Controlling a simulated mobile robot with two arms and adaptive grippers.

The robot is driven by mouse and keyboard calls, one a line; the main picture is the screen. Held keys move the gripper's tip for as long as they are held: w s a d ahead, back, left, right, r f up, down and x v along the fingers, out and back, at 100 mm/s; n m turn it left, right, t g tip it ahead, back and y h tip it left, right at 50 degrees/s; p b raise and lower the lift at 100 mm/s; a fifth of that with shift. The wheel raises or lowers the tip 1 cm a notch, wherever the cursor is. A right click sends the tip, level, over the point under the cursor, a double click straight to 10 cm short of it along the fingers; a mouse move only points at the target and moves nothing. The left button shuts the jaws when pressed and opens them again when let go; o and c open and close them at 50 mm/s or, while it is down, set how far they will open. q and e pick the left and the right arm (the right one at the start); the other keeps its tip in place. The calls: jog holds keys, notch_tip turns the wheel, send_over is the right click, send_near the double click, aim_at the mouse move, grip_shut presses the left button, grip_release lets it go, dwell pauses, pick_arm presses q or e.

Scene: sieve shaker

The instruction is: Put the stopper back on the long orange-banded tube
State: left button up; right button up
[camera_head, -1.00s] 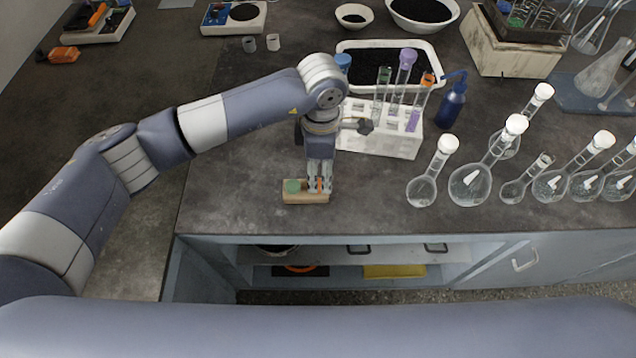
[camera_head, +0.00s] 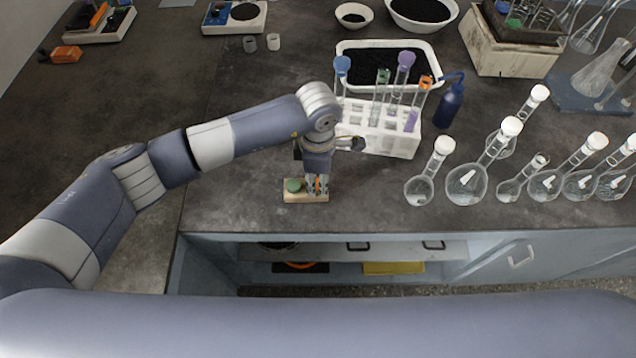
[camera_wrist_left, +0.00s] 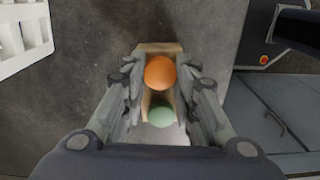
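The orange stopper (camera_wrist_left: 160,72) and a green stopper (camera_wrist_left: 161,116) sit on a small wooden block (camera_head: 291,197) near the bench's front edge. The green stopper also shows in the head view (camera_head: 293,185). My left gripper (camera_head: 317,188) points down over the block's right part. In the wrist view its fingers (camera_wrist_left: 161,80) are apart, one on each side of the orange stopper, with narrow gaps visible. The orange-banded tube (camera_head: 423,92) stands tilted, without a stopper, at the right of the white rack (camera_head: 385,143). My right gripper is out of view.
The rack also holds a blue-topped tube (camera_head: 342,68), a green-banded tube (camera_head: 380,88) and a purple-topped tube (camera_head: 404,66). A blue bottle (camera_head: 451,104) stands right of it, and several flasks (camera_head: 467,183) beyond.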

pick_arm(q)
jog(key=shift+r, duration=0.1)
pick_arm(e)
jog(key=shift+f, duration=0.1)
